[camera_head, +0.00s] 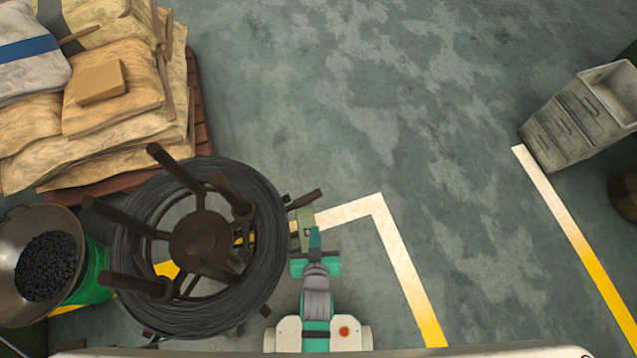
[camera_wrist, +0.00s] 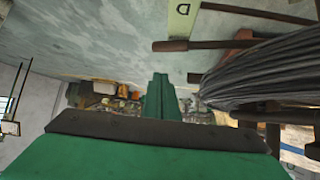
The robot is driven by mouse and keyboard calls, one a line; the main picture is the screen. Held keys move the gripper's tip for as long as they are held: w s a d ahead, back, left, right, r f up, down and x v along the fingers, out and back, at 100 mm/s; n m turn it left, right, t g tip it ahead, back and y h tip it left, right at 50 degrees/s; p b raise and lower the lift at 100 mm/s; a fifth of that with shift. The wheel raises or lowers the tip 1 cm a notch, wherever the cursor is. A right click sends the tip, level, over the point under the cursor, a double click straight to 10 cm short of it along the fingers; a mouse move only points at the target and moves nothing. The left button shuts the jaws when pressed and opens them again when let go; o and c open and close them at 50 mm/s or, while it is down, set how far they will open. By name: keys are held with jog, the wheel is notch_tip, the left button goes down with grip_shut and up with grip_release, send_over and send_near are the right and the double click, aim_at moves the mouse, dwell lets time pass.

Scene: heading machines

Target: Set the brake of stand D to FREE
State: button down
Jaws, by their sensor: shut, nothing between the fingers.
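Stand D is a dark brown reel stand (camera_head: 200,238) with upright arms, holding a coil of dark wire (camera_head: 262,268). A pale green plate (camera_head: 305,228) is at the coil's right side; in the wrist view a plate with the letter D (camera_wrist: 182,18) shows at the top. A brown handle (camera_head: 304,199) sticks out just beyond the plate. My gripper (camera_head: 315,233) is shut and empty, its tip at the plate's near end; I cannot tell whether they touch. In the wrist view the gripper (camera_wrist: 160,82) is left of the coil (camera_wrist: 265,68) and brown bars (camera_wrist: 205,45). The brake's setting is not readable.
Stacked sacks on a pallet (camera_head: 203,105) stand at the upper left. A bowl of dark pieces (camera_head: 25,235) stands at the left. A grey drawer cabinet (camera_head: 570,125) stands at the right. The floor between is clear, with white and yellow lines (camera_head: 400,255).

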jog(key=w+f+n+g, duration=0.1)
jog(key=w+f+g, duration=0.35)
jog(key=w, duration=0.85)
jog(key=w+d+r+n+g+y, duration=0.1)
jog(key=w+g, duration=0.1)
jog(key=w, duration=0.7)
jog(key=shift+w+d+r+n, duration=0.15)
jog(key=shift+w+r+n, duration=0.15)
notch_tip(320, 180, down, 10)
jog(key=shift+s+f, duration=0.2)
